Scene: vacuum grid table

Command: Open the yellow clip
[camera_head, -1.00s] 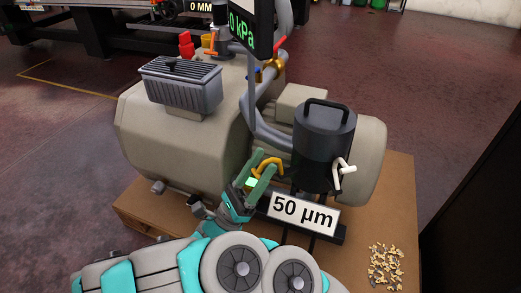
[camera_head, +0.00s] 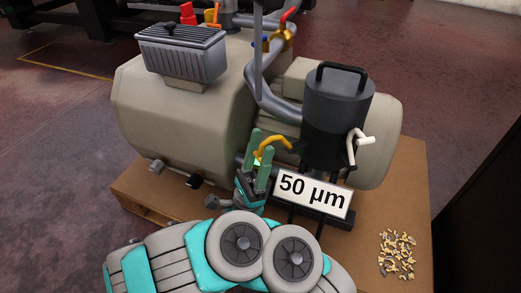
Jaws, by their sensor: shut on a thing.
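The yellow clip (camera_head: 276,143) is a small bent lever at the left side of the dark grey filter canister (camera_head: 338,110). Its right end meets a dark part beside the canister, and its left part lies between my gripper's fingers. My gripper (camera_head: 260,152) has green fingers pointing up and is shut on the yellow clip. The exact contact is small and partly hidden by the near finger. A white clip (camera_head: 356,146) sits on the canister's right side.
A beige pump tank (camera_head: 180,120) with a ribbed grey box stands left of my gripper. A "50 µm" sign (camera_head: 313,194) is close on the right. Grey pipes run behind. Small yellowish pieces (camera_head: 397,252) lie on the brown base at right.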

